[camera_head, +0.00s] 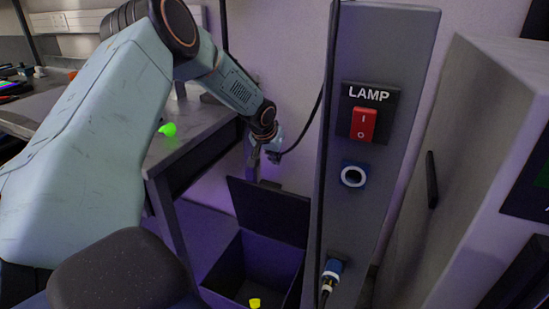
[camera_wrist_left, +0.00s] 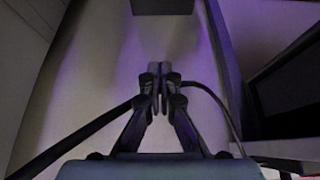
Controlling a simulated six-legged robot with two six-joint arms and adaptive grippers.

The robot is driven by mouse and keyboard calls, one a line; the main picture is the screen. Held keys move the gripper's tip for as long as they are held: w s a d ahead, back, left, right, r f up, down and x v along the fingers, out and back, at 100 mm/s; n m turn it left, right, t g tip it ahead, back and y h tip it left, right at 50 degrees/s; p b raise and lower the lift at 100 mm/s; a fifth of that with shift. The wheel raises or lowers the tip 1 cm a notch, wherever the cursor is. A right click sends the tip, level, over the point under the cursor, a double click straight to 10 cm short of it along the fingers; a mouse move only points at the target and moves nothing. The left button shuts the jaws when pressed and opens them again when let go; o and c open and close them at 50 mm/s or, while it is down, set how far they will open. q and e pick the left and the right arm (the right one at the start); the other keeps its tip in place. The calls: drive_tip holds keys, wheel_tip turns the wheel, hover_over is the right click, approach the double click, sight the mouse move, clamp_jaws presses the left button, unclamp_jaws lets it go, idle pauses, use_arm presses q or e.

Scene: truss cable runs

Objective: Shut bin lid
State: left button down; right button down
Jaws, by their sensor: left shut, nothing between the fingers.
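The dark bin (camera_head: 228,262) stands on the floor between the workbench and the grey post. Its lid (camera_head: 268,208) is open and stands up at the bin's back edge, leaning a little backward. A small yellow object (camera_head: 254,302) lies inside the bin. My left gripper (camera_head: 266,155) is above the lid's top edge, near the wall, and looks apart from it. In the left wrist view the left gripper's fingers (camera_wrist_left: 160,92) are together with nothing between them. The lid cannot be clearly made out there. My right gripper is not in view.
The grey post (camera_head: 340,215) with a LAMP panel and red switch (camera_head: 363,124) stands right of the bin. A black cable (camera_head: 315,112) hangs near my left gripper. The workbench (camera_head: 190,128) with a green object (camera_head: 168,129) is left; a grey cabinet (camera_head: 460,160) is right.

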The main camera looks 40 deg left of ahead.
use_arm(q)
drive_tip(key=f, duration=0.1)
drive_tip(key=f+b, duration=0.1)
drive_tip(key=f, duration=0.1)
drive_tip(key=s+f+b, duration=0.1)
drive_tip(key=f, duration=0.1)
drive_tip(key=shift+d+f, duration=0.25)
drive_tip(key=shift+d, duration=0.05)
idle(0.4)
drive_tip(key=shift+s+r, duration=0.1)
drive_tip(key=shift+r, duration=0.05)
drive_tip(key=shift+f, duration=0.2)
